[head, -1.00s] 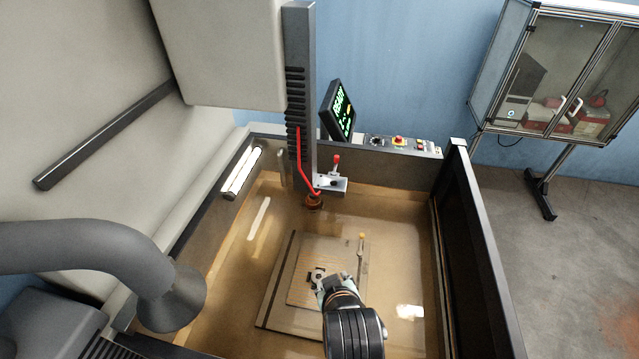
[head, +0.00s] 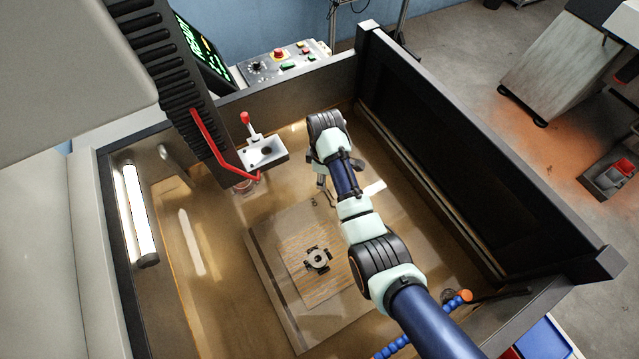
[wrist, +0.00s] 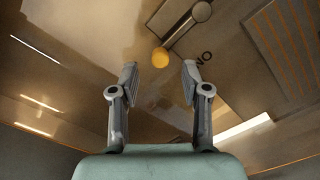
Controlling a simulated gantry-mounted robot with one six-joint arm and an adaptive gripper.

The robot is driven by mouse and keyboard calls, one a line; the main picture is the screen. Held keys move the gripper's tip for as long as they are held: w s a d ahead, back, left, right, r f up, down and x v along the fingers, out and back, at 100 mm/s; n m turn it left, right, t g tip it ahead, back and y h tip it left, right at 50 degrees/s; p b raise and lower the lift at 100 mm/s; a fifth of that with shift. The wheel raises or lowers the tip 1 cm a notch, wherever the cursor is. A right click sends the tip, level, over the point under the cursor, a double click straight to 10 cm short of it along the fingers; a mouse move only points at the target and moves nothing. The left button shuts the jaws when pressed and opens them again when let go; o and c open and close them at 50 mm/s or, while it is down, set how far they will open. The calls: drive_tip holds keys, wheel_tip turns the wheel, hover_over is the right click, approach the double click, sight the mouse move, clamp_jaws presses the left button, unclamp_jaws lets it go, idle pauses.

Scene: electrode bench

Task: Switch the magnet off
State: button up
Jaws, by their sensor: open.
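The magnet is a flat plate (head: 290,282) with a finely striped top, low in the tank. Its lever is a grey rod (wrist: 183,29) with a yellow-orange ball knob (wrist: 160,58) in the wrist view. The knob lies beside a mark that reads "ON" upside down (wrist: 203,59). My gripper (wrist: 160,74) is open and empty, its fingers pointing toward the knob. The knob appears just beyond the fingertips, between their lines; the gap in depth is unclear. In the head view my gripper (head: 321,181) is above the plate's far right corner, and my arm hides most of the lever.
A small dark holder with a ring-shaped part (head: 317,259) sits on the plate. A machine head with a red-knobbed lever (head: 245,118) and a red hose (head: 222,155) hangs at the left. The tank's right wall (head: 440,170) is tall. A blue jointed hose (head: 395,346) is at front right.

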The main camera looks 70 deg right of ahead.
sight(328, 197)
wheel_tip(328, 197, down, 5)
drive_tip(key=shift+r+b, duration=0.1)
drive_tip(key=shift+b, duration=0.3)
drive_tip(key=shift+w, duration=0.1)
clamp_jaws()
